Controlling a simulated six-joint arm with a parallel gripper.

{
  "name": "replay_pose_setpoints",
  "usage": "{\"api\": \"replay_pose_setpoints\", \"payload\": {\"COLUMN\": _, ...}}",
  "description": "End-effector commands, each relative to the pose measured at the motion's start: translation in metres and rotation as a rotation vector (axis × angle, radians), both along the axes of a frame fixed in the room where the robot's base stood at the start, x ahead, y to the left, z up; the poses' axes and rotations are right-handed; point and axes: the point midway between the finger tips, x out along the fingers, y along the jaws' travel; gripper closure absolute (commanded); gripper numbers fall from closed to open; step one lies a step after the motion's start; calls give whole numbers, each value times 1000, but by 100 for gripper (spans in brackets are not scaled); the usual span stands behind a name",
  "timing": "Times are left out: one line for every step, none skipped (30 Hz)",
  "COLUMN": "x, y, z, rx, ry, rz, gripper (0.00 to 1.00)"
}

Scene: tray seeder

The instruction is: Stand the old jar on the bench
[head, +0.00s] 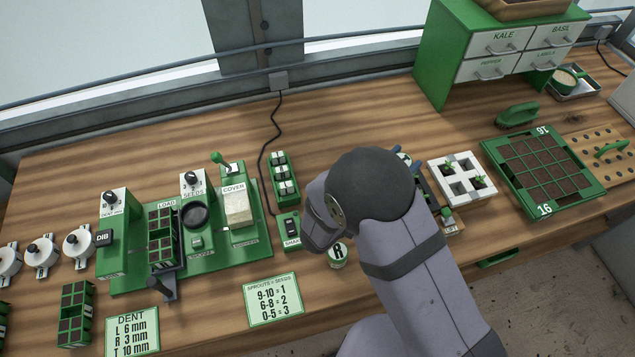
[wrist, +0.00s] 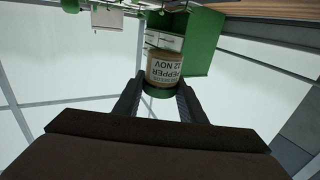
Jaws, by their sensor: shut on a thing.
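A small jar (wrist: 163,70) with a tan label reading PEPPER and 12 NOV and a green end is between my fingers in the wrist view. My gripper (wrist: 160,84) is shut on it. The label is upside down in that picture, with the bench at the top, so the jar looks roughly upright. In the head view my arm hides most of the gripper; a bit of a pale and green thing shows past the wrist, too covered to tell. The wooden bench (head: 380,110) has a bare stretch behind my arm.
A green seeder (head: 128,270) fills the left middle. A white seedling tray (head: 447,172), a green cell tray (head: 512,206) and a drawer cabinet (head: 447,55) are to the right. A cable (head: 262,160) crosses the bench.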

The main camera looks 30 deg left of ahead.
Motion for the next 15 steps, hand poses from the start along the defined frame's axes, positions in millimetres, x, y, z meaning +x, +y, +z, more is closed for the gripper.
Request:
{"api": "replay_pose_setpoints", "payload": {"x": -6, "y": 27, "z": 3, "rx": 4, "ry": -2, "rz": 75, "gripper": 86}}
{"api": "replay_pose_setpoints", "payload": {"x": -9, "y": 41, "z": 4, "rx": 4, "ry": -2, "rz": 116, "gripper": 86}}
{"api": "replay_pose_setpoints", "payload": {"x": -14, "y": 60, "z": 7, "rx": 3, "ry": -3, "rz": 170, "gripper": 86}}
{"api": "replay_pose_setpoints", "payload": {"x": -19, "y": 74, "z": 8, "rx": 3, "ry": -3, "rz": 211, "gripper": 86}}
{"api": "replay_pose_setpoints", "payload": {"x": -24, "y": 88, "z": 10, "rx": 4, "ry": -2, "rz": 251, "gripper": 86}}
{"api": "replay_pose_setpoints", "payload": {"x": -31, "y": 106, "z": 12, "rx": 4, "ry": -2, "rz": 304, "gripper": 86}}
{"api": "replay_pose_setpoints", "payload": {"x": -37, "y": 119, "z": 14, "rx": 4, "ry": -3, "rz": 345, "gripper": 86}}
{"api": "replay_pose_setpoints", "payload": {"x": -44, "y": 132, "z": 16, "rx": 4, "ry": -2, "rz": 384, "gripper": 86}}
{"api": "replay_pose_setpoints", "payload": {"x": -53, "y": 149, "z": 19, "rx": 4, "ry": -1, "rz": 436, "gripper": 86}}
{"api": "replay_pose_setpoints", "payload": {"x": -60, "y": 162, "z": 21, "rx": 4, "ry": -2, "rz": 476, "gripper": 86}}
{"api": "replay_pose_setpoints", "payload": {"x": -68, "y": 175, "z": 24, "rx": 4, "ry": -2, "rz": 515, "gripper": 86}}
{"api": "replay_pose_setpoints", "payload": {"x": -79, "y": 190, "z": 26, "rx": 4, "ry": -1, "rz": 566, "gripper": 86}}
{"api": "replay_pose_setpoints", "payload": {"x": -88, "y": 202, "z": 29, "rx": 5, "ry": -2, "rz": 605, "gripper": 86}}
{"api": "replay_pose_setpoints", "payload": {"x": -97, "y": 213, "z": 31, "rx": 5, "ry": -2, "rz": 643, "gripper": 86}}
{"api": "replay_pose_setpoints", "payload": {"x": -109, "y": 228, "z": 35, "rx": 5, "ry": -1, "rz": 693, "gripper": 86}}
